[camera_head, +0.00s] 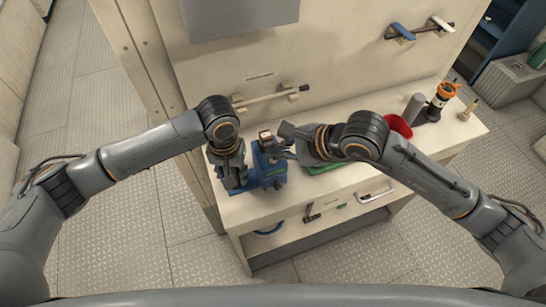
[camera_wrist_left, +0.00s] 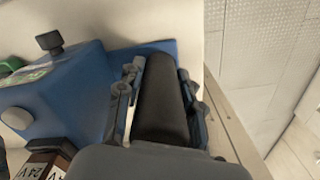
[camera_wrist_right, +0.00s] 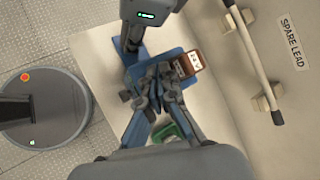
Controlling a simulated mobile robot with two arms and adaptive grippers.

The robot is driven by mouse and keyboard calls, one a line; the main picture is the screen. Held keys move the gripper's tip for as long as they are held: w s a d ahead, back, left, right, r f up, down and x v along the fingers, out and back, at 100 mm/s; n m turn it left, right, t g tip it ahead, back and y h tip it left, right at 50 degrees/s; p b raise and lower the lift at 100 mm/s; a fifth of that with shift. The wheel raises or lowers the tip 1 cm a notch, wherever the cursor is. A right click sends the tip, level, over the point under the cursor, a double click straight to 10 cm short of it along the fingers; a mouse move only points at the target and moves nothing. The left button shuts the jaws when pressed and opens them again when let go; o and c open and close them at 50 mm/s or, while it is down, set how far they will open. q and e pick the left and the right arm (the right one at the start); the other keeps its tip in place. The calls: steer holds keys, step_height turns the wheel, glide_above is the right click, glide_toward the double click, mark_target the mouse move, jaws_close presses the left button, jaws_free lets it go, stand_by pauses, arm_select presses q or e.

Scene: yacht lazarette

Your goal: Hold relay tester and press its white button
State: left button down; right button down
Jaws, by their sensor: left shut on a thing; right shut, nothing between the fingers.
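The blue relay tester (camera_head: 268,168) stands on the left part of the bench top. My left gripper (camera_wrist_left: 160,80) is shut on its dark handle (camera_wrist_left: 162,105). The white button (camera_wrist_left: 17,118) shows on the tester's blue face in the left wrist view, beside a black knob (camera_wrist_left: 50,42) and a brown block marked 24V (camera_wrist_left: 45,160). My right gripper (camera_head: 285,150) is shut and empty, close to the tester on its right in the head view. In the right wrist view its closed fingers (camera_wrist_right: 160,88) lie over the tester, and I cannot see the button there.
The cream bench top (camera_head: 240,207) also holds a green item (camera_head: 318,169), a red bowl (camera_head: 400,127), a grey cylinder (camera_head: 413,108) and an orange-topped device (camera_head: 440,98). A lead bar (camera_head: 270,97) is on the back wall. The bench front has a handle (camera_head: 376,194).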

steer(key=shift+r, duration=0.1)
steer(key=shift+r, duration=2.5)
arm_select(q)
steer(key=c, duration=0.8)
jaws_free()
steer(key=shift+r, duration=0.1)
